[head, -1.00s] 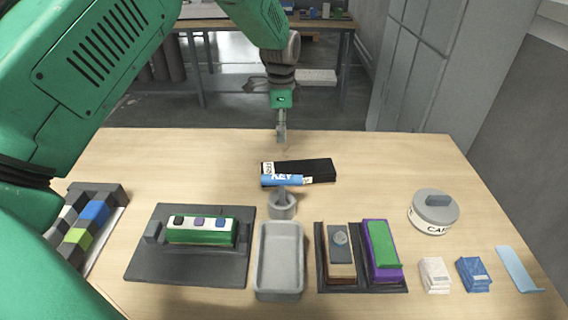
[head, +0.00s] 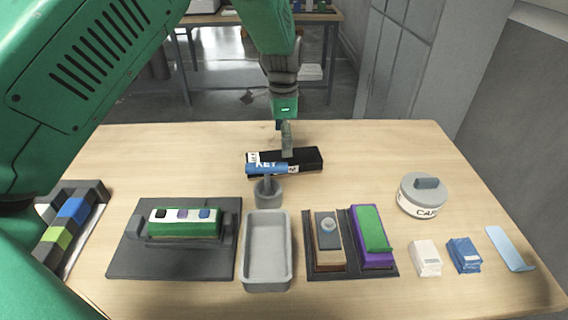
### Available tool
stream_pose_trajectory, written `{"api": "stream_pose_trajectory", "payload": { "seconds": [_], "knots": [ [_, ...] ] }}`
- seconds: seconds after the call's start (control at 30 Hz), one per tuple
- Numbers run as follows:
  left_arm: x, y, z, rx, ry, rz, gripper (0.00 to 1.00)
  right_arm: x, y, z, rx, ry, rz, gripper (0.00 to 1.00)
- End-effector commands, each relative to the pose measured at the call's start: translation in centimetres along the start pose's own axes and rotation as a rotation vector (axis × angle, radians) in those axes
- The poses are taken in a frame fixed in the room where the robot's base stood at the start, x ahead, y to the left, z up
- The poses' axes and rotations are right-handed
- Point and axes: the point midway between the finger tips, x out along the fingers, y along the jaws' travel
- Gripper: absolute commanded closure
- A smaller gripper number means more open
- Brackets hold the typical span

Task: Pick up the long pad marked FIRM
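A long black block (head: 305,158) lies near the back middle of the table. A white label (head: 253,158) sits on its left end; its letters are too small to read, so I cannot confirm FIRM. My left gripper (head: 287,152) points down at the block, with its fingertips over or just behind its middle. I cannot tell whether they touch it, or how far apart the fingers are. My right gripper is not in view.
A blue piece marked KEY (head: 266,169) on a grey stand (head: 268,193) is in front of the block. A grey tray (head: 267,279), a purple-and-green block (head: 372,235), a green-and-white block (head: 185,222) and a lidded pot (head: 421,200) stand nearer. The back right is clear.

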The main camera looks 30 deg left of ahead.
Motion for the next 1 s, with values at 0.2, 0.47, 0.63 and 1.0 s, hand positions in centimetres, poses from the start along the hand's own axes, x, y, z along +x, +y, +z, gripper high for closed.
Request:
{"api": "stream_pose_trajectory", "payload": {
  "seconds": [0.2, 0.47, 0.63, 1.0],
  "knots": [
    [1.9, 0.0, 0.0, 0.000, 0.000, -0.001, 0.16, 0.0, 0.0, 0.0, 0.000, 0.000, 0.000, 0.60],
    [5.4, -0.5, -0.2, 0.002, -0.003, 0.000, 0.16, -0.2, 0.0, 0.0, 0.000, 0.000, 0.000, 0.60],
    [6.9, -0.4, -0.1, 0.001, -0.001, -0.001, 0.16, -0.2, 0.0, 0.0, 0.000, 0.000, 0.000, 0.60],
    [7.0, -0.5, -0.2, 0.000, 0.000, -0.001, 0.61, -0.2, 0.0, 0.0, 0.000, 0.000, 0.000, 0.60]
  ]
}}
